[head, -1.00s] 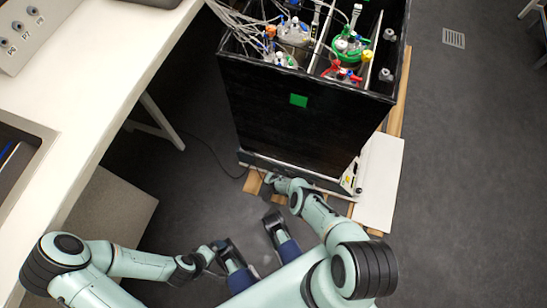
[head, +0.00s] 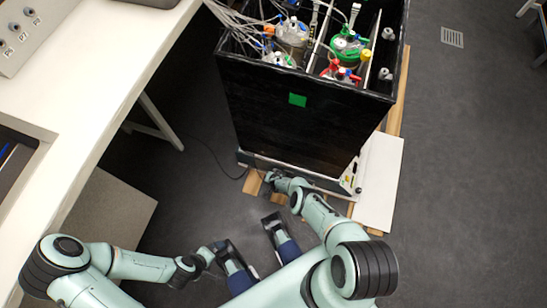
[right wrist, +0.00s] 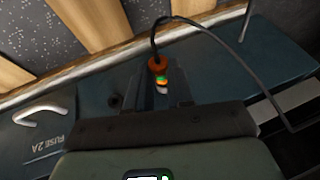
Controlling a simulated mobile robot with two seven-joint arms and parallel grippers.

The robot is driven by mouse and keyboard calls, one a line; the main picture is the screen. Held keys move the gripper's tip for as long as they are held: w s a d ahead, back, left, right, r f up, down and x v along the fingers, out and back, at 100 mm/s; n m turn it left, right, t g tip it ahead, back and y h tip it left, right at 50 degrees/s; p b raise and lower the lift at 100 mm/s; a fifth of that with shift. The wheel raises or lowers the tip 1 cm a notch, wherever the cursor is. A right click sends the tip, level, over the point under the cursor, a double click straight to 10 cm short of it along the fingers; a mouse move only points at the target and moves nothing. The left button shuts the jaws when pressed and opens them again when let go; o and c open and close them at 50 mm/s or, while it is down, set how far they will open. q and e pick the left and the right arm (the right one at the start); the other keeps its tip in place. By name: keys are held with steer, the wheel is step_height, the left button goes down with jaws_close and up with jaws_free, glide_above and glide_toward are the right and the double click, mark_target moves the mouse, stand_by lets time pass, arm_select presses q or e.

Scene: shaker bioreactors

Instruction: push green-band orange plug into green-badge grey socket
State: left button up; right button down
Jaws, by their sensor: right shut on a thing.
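The orange plug (right wrist: 157,65) shows in the right wrist view, with a green band just below its orange end and a black cable rising from it. My right gripper (right wrist: 158,87) is shut on it, its dark fingers on either side, close over a dark blue-grey panel (right wrist: 85,112). In the head view my right gripper (head: 270,178) is at the foot of the black cabinet, too small to show the plug. The grey socket and its green badge cannot be made out; whether the plug touches a socket cannot be told. My left gripper (head: 212,250) hangs low over the floor, its jaws unclear.
The tall black cabinet (head: 300,130) bears a green square (head: 298,100) and holds several vessels with tubing. A white handle (right wrist: 40,115) and "FUSE 2A" lettering are on the panel. Wooden slats (right wrist: 95,22) lie beside it. A white bench (head: 95,100) stands left.

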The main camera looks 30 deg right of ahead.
steer(key=shift+w+d, duration=0.25)
steer(key=shift+d, duration=0.05)
stand_by(0.4)
steer(key=c, duration=0.9)
jaws_free()
